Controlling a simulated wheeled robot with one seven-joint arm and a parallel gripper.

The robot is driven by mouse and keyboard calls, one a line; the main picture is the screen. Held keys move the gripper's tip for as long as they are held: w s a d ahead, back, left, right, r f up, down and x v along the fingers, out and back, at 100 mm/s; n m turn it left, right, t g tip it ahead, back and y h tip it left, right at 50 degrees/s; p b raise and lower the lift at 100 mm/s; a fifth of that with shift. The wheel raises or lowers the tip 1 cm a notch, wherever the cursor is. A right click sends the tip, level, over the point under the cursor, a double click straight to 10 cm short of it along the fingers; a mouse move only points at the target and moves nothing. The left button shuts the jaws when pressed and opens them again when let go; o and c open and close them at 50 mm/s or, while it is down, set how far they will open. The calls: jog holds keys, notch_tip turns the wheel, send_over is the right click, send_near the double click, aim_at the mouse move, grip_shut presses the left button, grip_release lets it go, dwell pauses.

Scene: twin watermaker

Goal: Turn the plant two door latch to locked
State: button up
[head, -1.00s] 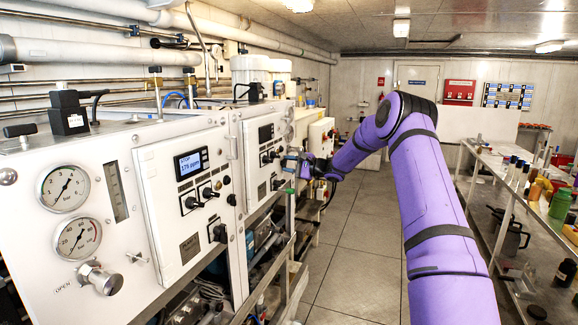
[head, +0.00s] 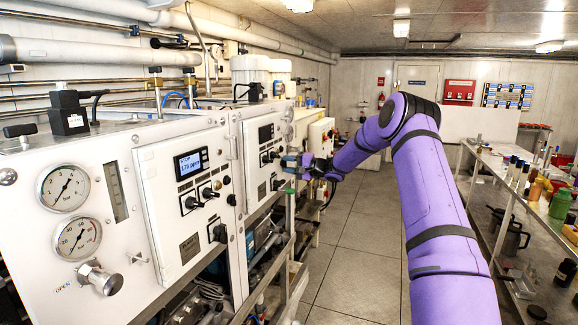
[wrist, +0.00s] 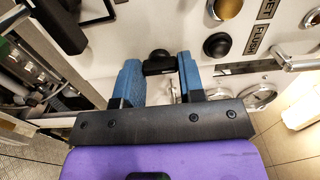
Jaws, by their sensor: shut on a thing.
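The second plant's door (head: 264,165) is the farther white panel on the left in the head view, with a small dark display and black knobs. My gripper (head: 291,162) is at this panel's right edge. In the wrist view my gripper (wrist: 160,78) has its two blue fingers on either side of a black latch handle (wrist: 159,66), shut on it. The handle lies across between the fingertips, against the white panel. In the head view the latch is hidden by my gripper, and its exact turn angle is hard to read.
The nearer white plant (head: 180,195) has a display, knobs and two gauges (head: 65,188). A metal handle (wrist: 296,58) and gauges (wrist: 257,95) show right of my gripper in the wrist view. A cluttered shelf (head: 486,160) stands on the right. The aisle floor (head: 350,270) is clear.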

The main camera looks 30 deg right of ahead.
jog(key=o, duration=0.9)
jog(key=shift+o, duration=0.2)
jog(key=v, duration=1)
jog(key=shift+s+d, duration=0.25)
jog(key=shift+s, duration=0.1)
